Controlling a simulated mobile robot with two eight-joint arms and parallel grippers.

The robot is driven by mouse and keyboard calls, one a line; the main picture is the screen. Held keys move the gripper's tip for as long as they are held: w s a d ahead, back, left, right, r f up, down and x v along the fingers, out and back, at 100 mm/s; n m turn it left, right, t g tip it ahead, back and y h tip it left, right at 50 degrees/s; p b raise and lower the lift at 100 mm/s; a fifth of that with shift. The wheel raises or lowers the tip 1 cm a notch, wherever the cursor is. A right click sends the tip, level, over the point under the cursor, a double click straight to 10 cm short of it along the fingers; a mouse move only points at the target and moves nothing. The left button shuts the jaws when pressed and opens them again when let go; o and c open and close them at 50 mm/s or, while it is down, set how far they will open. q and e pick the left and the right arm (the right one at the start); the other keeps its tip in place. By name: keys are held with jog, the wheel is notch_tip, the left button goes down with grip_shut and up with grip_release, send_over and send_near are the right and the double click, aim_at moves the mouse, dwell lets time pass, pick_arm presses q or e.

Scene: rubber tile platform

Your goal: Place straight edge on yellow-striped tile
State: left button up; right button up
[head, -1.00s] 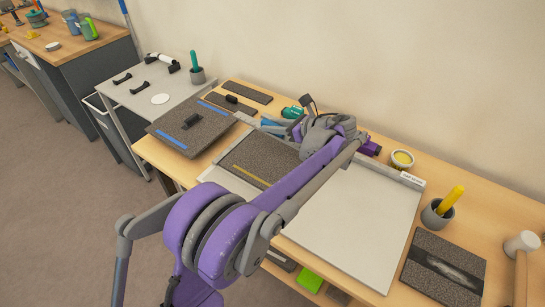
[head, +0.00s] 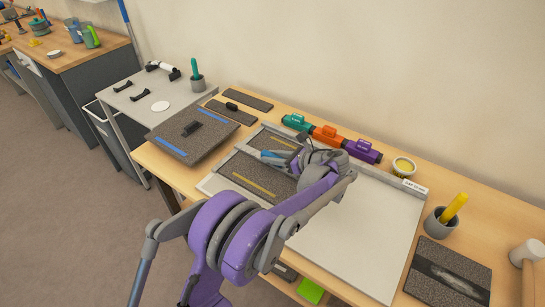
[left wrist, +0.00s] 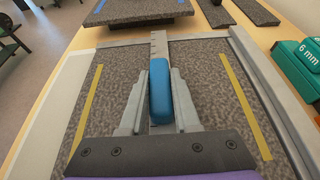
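The straight edge is a grey metal strip with a blue handle (left wrist: 160,92); the handle also shows in the head view (head: 272,155). My left gripper (left wrist: 158,100) has its fingers on both sides of the handle, closed on it. The yellow-striped tile (head: 240,167) is dark and speckled and lies in a pale tray or board. In the left wrist view the tile (left wrist: 205,60) lies below the straight edge, with a yellow stripe on each side. The strip runs between the stripes, roughly along them. I cannot tell whether it touches the tile. My right gripper is not in view.
A blue-striped tile (head: 208,132) with a black handle lies to the left. A raised rail (head: 385,173) borders the pale board (head: 370,225), whose right part is clear.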

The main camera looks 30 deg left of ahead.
pick_arm(q)
jog(key=o, duration=0.6)
jog(key=shift+c, duration=0.2)
jog(key=shift+d, duration=0.1)
jog(key=v, duration=1.2)
jog(key=shift+p, duration=0.3)
jog(key=shift+s, duration=0.1)
